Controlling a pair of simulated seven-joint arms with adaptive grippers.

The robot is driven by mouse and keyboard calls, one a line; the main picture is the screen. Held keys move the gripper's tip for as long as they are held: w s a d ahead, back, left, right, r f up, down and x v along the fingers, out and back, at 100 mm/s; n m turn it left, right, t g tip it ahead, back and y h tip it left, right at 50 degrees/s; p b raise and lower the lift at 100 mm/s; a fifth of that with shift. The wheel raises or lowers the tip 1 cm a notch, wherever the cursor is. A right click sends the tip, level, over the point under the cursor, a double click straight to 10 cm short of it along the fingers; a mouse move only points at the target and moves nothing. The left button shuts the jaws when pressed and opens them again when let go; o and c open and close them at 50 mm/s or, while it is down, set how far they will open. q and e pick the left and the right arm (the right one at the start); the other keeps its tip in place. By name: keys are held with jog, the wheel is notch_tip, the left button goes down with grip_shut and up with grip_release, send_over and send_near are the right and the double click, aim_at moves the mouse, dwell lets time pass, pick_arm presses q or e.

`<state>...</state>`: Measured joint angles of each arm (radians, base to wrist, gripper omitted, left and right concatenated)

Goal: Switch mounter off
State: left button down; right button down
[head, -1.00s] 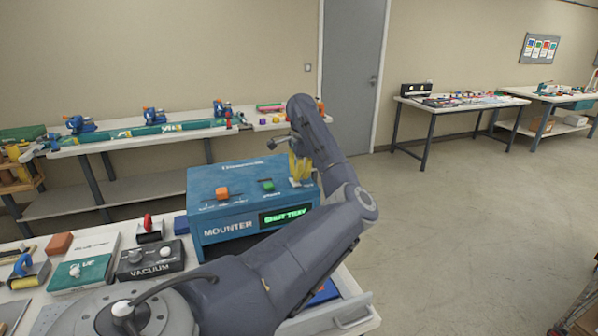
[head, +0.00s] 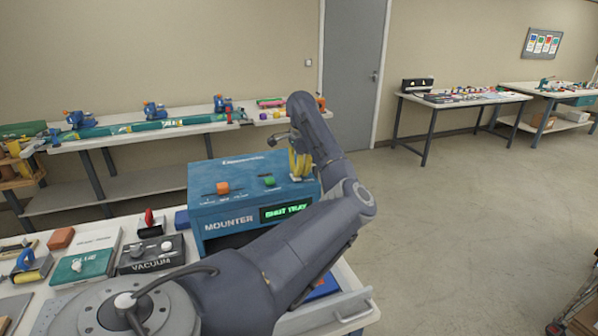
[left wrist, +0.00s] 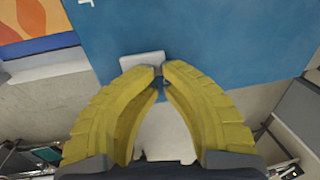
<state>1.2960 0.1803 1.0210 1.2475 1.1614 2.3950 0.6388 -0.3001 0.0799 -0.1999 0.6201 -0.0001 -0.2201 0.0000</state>
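The mounter (head: 250,238) is a blue box on the near bench. Its front display (head: 284,212) glows green and reads "SHUT TRAY". An orange knob (head: 222,187) and a green knob (head: 269,180) sit in slots on its top. My left gripper (head: 299,172) has yellow fingers and is at the mounter's far right top edge. In the left wrist view, its fingertips (left wrist: 160,73) meet with nothing visible between them. A pale grey tab (left wrist: 141,60) lies just beyond them at the blue panel's edge; I cannot tell whether they touch it. My right gripper is out of view.
A pale tray (head: 335,312) sticks out below the mounter at the right, partly behind my arm. A vacuum box (head: 152,254) and a green glue box (head: 84,266) stand left of the mounter. A long bench (head: 100,140) is behind.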

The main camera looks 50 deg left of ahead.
pick_arm(q)
jog(key=shift+s+d+f, duration=0.1)
jog(key=shift+d+f, duration=0.05)
jog(key=shift+d, duration=0.05)
dwell(0.6)
jog(key=shift+s+d, duration=0.15)
jog(key=shift+d, duration=0.3)
jog(key=shift+r, duration=0.3)
notch_tip(320, 180, up, 14)
jog(key=d, duration=0.1)
jog(key=shift+s+d+f, duration=0.15)
jog(key=shift+s+d, duration=0.2)
jog(key=shift+d, duration=0.05)
dwell(0.4)
